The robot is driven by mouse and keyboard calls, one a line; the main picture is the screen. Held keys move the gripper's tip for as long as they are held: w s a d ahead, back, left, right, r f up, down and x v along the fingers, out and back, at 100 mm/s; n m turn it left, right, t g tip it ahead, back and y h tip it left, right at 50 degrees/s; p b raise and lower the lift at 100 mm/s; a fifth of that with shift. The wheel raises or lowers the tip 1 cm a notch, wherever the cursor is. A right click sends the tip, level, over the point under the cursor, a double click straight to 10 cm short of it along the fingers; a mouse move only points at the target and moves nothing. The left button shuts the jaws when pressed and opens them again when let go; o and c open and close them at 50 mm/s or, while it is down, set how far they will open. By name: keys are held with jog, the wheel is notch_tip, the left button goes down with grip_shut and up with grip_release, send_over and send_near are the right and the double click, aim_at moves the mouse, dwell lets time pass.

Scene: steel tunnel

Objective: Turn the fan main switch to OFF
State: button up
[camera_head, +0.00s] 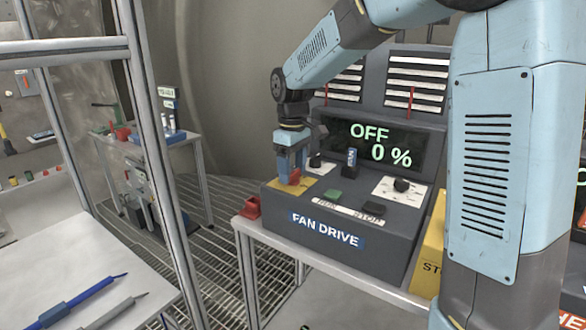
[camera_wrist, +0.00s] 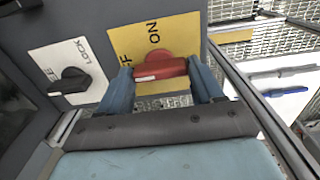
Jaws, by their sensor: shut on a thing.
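The fan drive console (camera_head: 340,232) stands on a table, its display (camera_head: 375,143) reading "OFF 0 %". The main switch is a red rotary handle (camera_wrist: 160,70) on a yellow plate (camera_wrist: 185,42) marked "ON", with a second label partly hidden, only an "F" showing. In the wrist view, my gripper (camera_wrist: 158,80) has one finger at each end of the red handle and is shut on it. The handle's white mark is at its left end, toward the partly hidden label. In the head view, my gripper (camera_head: 291,172) is down over the yellow plate (camera_head: 305,190) at the console's left.
A black knob (camera_wrist: 72,80) on a white "LOCK" plate is beside the switch. The console also carries a green button (camera_head: 333,196), a black lever (camera_head: 352,160) and a black knob (camera_head: 402,185). A red block (camera_head: 252,207) lies at the table's left edge.

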aim_at(293, 172)
dwell(0.5)
jog(key=o, duration=1.1)
jog(key=shift+c, duration=0.2)
jog(key=shift+r, duration=0.15)
notch_tip(293, 172, up, 13)
jog(key=shift+r, duration=0.2)
jog(key=s+d+f+m+t, duration=0.2)
jog(key=s+d+m, duration=0.3)
jog(key=s+d, duration=0.4)
jog(key=s+d+f+m+t, duration=0.3)
jog(key=s+d, duration=0.6)
jog(key=s, duration=0.7)
jog(key=shift+s+d+f+m+t, duration=0.2)
jog(key=shift+s+f+m+t, duration=0.15)
jog(key=shift+f+m, duration=0.7)
